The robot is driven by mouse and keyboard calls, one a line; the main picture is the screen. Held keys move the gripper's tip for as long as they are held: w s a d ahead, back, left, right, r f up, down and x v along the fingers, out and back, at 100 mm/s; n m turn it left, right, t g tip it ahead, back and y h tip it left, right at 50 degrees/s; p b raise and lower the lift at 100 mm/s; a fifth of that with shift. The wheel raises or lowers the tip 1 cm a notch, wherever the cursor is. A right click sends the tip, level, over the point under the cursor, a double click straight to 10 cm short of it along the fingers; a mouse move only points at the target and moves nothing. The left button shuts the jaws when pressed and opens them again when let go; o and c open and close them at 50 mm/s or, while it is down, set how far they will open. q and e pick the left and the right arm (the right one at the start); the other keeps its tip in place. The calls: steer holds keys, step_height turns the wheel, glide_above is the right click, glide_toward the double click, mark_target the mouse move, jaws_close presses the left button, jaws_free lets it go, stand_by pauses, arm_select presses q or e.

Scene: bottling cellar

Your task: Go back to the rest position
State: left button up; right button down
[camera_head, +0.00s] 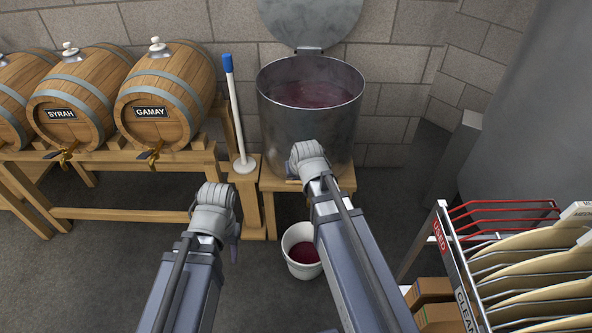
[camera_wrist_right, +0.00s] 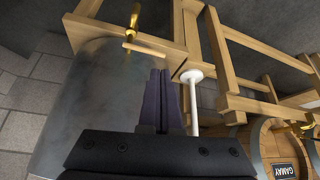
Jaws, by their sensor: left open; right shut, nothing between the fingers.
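My left gripper (camera_head: 235,245) hangs low at the end of its arm, in front of the barrel stand. Only a dark part of it shows past the wrist, and it is apart from everything around it. My right arm reaches up in front of the steel vat.
The open steel vat (camera_head: 345,125) holds dark red liquid and stands on a wooden stand; its brass tap (camera_wrist_right: 132,24) shows close by. A white bucket (camera_head: 290,236) with red liquid is below. Barrels (camera_head: 165,88), a blue-topped pole (camera_head: 236,110) and a rack (camera_head: 470,285) flank it.

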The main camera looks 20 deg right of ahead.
arm_select(q)
steer(key=shift+r+p, duration=0.4)
steer(key=shift+r, duration=0.45)
arm_select(e)
steer(key=shift+v, duration=1)
steer(key=shift+a, duration=0.15)
arm_select(q)
step_height(320, 180, up, 20)
steer(key=p, duration=2)
steer(key=shift+r, duration=0.25)
arm_select(e)
steer(key=s+a+r+n+g, duration=0.2)
steer(key=s+a+r+g, duration=0.1)
steer(key=s+a+r, duration=0.3)
steer(key=s+a+r+n+g+h, duration=0.1)
steer(key=s+a+r+n+g, duration=0.1)
steer(key=s+a+r, duration=0.4)
steer(key=s+r+g, duration=0.1)
steer(key=s+r, duration=0.4)
steer(key=s, duration=0.1)
steer(key=shift+r, duration=0.3)
steer(key=shift+s, duration=0.1)
